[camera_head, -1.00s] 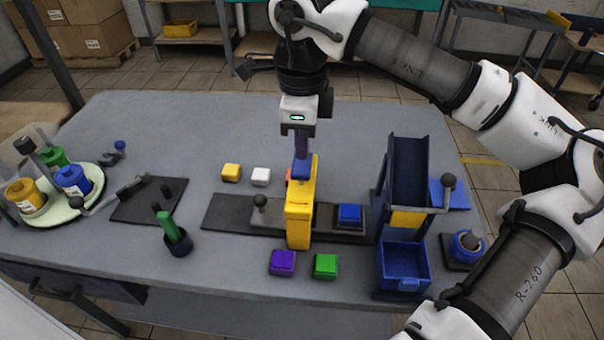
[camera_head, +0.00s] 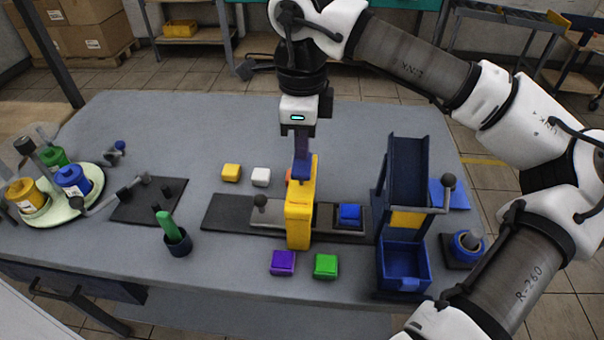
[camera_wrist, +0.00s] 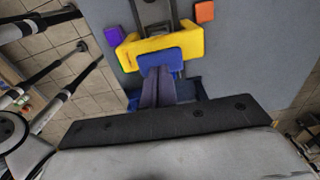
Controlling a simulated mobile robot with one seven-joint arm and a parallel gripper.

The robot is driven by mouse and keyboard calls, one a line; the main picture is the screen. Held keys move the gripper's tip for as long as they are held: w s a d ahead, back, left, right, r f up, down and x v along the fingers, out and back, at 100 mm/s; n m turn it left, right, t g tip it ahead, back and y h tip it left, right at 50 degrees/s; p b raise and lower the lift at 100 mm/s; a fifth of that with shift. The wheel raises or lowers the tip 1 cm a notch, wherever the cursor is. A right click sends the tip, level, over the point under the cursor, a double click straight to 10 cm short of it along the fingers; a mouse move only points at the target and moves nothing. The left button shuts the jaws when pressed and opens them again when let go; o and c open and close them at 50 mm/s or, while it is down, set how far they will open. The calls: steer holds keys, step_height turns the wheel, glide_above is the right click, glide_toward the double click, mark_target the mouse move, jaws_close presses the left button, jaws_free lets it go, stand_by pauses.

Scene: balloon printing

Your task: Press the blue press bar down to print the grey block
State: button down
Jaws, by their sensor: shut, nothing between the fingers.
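The yellow press frame (camera_head: 299,222) stands upright over the dark slide track on the table. Its blue press bar (camera_head: 301,174) is at the top, and it also shows in the wrist view (camera_wrist: 161,58). My gripper (camera_head: 301,158) is shut and empty, pointing down right over the bar. In the wrist view its fingertips (camera_wrist: 163,72) appear to meet the top of the blue bar; exact contact is hard to tell. I cannot make out the grey block; the frame may hide it. A blue block (camera_head: 349,212) sits on the slide right of the press.
Yellow (camera_head: 231,172) and white (camera_head: 261,177) blocks lie behind the track, purple (camera_head: 282,262) and green (camera_head: 326,266) in front. A blue chute with a bin (camera_head: 404,266) stands at right. An ink tray (camera_head: 72,208) is far left.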

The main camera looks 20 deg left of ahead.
mark_target(302, 163)
steer(key=shift+f, duration=0.1)
steer(key=shift+f+b, duration=1.7)
steer(key=shift+f, duration=0.1)
step_height(302, 163, up, 12)
steer(key=p, duration=0.8)
steer(key=shift+f, duration=0.15)
